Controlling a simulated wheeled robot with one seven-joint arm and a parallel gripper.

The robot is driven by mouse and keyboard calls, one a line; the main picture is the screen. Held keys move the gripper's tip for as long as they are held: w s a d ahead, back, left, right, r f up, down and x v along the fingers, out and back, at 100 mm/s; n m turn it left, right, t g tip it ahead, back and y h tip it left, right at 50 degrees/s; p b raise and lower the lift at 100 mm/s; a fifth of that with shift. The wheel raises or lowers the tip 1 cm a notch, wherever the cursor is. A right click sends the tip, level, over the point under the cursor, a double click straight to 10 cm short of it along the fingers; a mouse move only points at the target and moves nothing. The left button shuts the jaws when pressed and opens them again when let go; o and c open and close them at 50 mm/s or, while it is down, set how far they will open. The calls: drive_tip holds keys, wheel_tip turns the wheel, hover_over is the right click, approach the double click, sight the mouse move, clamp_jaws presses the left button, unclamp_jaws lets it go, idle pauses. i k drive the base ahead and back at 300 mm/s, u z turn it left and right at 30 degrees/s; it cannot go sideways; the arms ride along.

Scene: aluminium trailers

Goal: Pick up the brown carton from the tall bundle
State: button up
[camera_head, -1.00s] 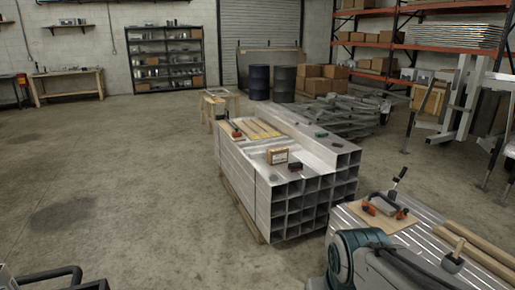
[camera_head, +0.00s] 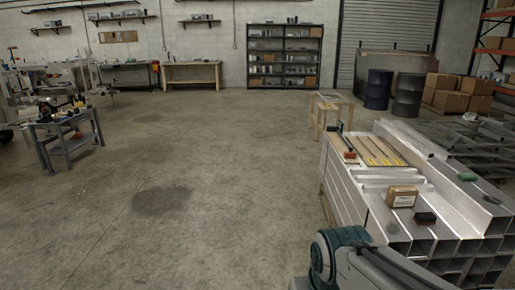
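The brown carton (camera_head: 402,196) is a small box with a pale label on its front. It sits on top of the tall bundle (camera_head: 347,196) of square aluminium tubes at the right of the head view. A small dark block (camera_head: 425,218) lies just in front of the carton, toward the tube ends. Part of my arm, teal and grey, shows at the bottom, in front of the bundle's near side. My gripper is out of the picture, and nothing is seen touching the carton.
Wooden strips (camera_head: 378,150), a red-handled tool (camera_head: 350,156) and a green item (camera_head: 467,177) also lie on the bundle. A wooden stand (camera_head: 331,108) and blue drum (camera_head: 378,89) are behind. A grey cart (camera_head: 66,140) stands left. The floor (camera_head: 190,160) between is clear.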

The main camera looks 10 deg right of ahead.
sight(398, 196)
drive_tip(key=u, duration=0.1)
drive_tip(key=i, duration=1.55)
drive_tip(key=z, duration=0.6)
drive_tip(key=i, duration=1.25)
drive_tip(key=z, duration=1.55)
drive_tip(key=i, duration=0.7)
drive_tip(key=z, duration=0.45)
